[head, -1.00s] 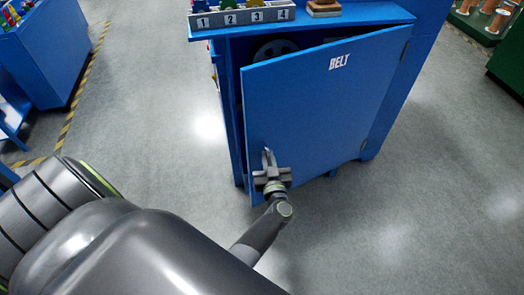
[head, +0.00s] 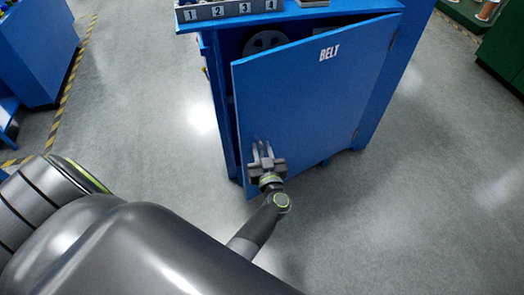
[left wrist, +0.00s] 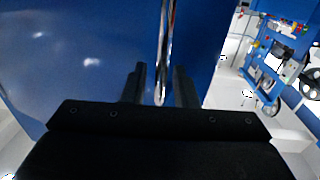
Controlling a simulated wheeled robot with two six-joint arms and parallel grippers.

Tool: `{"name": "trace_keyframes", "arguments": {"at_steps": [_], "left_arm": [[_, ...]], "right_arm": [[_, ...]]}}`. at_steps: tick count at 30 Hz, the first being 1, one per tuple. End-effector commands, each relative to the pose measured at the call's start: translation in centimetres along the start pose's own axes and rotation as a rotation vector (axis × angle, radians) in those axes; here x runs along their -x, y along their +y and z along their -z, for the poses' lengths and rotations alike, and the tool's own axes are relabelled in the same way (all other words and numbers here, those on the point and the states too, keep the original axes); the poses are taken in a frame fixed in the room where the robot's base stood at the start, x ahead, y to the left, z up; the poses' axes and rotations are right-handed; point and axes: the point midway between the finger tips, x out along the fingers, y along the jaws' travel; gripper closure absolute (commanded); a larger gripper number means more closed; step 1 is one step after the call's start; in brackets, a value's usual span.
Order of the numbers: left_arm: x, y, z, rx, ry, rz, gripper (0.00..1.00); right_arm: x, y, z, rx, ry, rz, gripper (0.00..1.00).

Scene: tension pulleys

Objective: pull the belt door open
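The blue belt door (head: 310,100), with "BELT" in white, stands partly open on the blue cabinet, hinged on its right side. Its free left edge is swung out from the cabinet. My left gripper (head: 262,152) is at the lower left of the door's front face, by the door handle. In the left wrist view, the upright shiny metal handle (left wrist: 164,50) lies between the two dark fingers of my left gripper (left wrist: 160,88). The fingers are apart, with a gap beside the bar. My right gripper is not in view.
Inside the cabinet, a grey pulley wheel (head: 266,42) shows through the gap above the door. A tray numbered 1 to 4 (head: 230,10) sits on the cabinet top. Another blue unit (head: 38,55) stands at the left.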

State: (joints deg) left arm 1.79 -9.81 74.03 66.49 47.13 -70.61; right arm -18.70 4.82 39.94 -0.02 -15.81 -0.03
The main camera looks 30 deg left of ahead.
Motion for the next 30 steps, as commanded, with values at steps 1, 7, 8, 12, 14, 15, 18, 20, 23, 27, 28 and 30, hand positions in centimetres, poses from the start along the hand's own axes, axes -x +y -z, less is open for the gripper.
{"name": "trace_keyframes", "arguments": {"at_steps": [1,7,8,12,14,15,18,20,23,27,28,30], "left_arm": [[0.0,0.0,1.3,0.003,0.001,0.0,0.74],[0.0,0.1,5.5,0.005,0.004,0.0,0.74],[0.0,0.1,6.0,0.004,0.004,0.0,0.74],[0.0,0.1,7.9,0.003,0.002,0.0,0.74],[0.0,0.1,8.4,0.002,0.0,-0.001,0.74],[0.0,0.1,8.6,0.001,0.0,-0.001,0.74],[0.0,0.1,8.9,0.001,0.0,-0.001,0.74],[0.0,0.1,8.9,0.0,0.0,-0.001,0.74],[0.0,0.1,8.8,0.0,0.0,-0.001,0.74],[0.0,0.1,8.8,0.0,0.001,-0.003,0.83],[0.0,0.1,8.8,0.0,0.002,-0.007,0.87],[0.1,0.1,8.8,-0.001,0.01,-0.031,0.96]], "right_arm": [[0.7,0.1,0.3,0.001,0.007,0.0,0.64],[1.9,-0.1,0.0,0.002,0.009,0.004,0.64],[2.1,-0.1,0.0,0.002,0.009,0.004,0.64],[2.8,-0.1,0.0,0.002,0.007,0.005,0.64],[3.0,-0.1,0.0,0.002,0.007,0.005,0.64],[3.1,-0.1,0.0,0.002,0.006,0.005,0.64],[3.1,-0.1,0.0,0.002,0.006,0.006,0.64],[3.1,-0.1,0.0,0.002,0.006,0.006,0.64],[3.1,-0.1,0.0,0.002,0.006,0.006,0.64],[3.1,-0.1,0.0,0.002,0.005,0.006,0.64],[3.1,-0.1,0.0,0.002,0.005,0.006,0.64],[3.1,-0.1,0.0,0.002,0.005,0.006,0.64]]}}
